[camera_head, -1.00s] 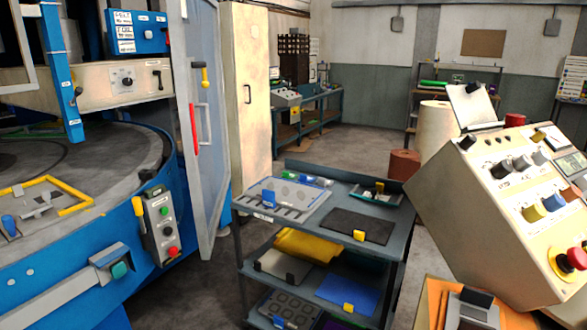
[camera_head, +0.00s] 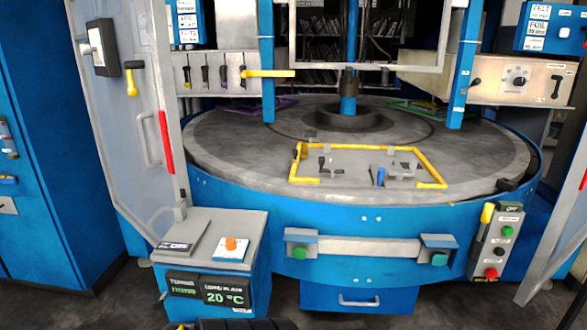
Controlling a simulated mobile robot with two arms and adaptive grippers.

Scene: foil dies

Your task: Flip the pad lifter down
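No part is clearly marked as the pad lifter, and I cannot tell which one it is. A yellow-edged frame (camera_head: 418,153) lies at the front of the round grey turntable (camera_head: 230,140). Inside it are small black parts and an upright blue tab (camera_head: 379,177). A yellow bar (camera_head: 270,73) sticks out to the right from a pale panel (camera_head: 215,70) with several dark levers, behind the turntable on the left. Neither gripper shows clearly. A dark shape cut off at the bottom edge is too little visible to identify.
A grey rail (camera_head: 365,248) with green-capped ends crosses the machine's front. A button box (camera_head: 496,243) hangs at right. Open glass doors (camera_head: 130,150) flank the machine. Floor shows in front.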

